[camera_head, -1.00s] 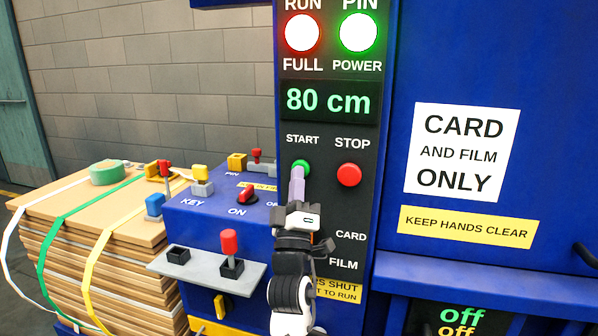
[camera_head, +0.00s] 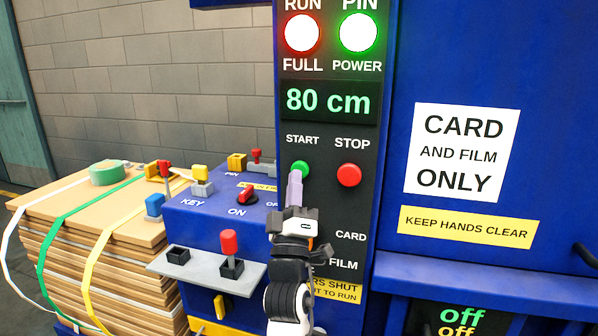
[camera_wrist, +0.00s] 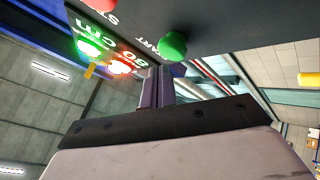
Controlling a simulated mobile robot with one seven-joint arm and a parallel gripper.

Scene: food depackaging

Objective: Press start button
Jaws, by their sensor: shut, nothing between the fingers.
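The green start button (camera_head: 300,168) sits under the word START on the black control panel (camera_head: 325,205). It also shows in the wrist view (camera_wrist: 173,46), just beyond and to the right of the fingertips. My gripper (camera_head: 295,176) is shut and empty, its fingers pointing up at the panel. In the head view its tips overlap the lower left edge of the button. In the wrist view the tips (camera_wrist: 160,70) appear apart from the button, with a small gap.
The red stop button (camera_head: 349,175) is right of the start button. A display (camera_head: 328,101) reads 80 cm, under lit RUN FULL and PIN POWER lamps. A blue console (camera_head: 205,215) with a key switch and a red-knobbed lever (camera_head: 230,243) lies left of my arm. Strapped cardboard (camera_head: 95,255) stands farther left.

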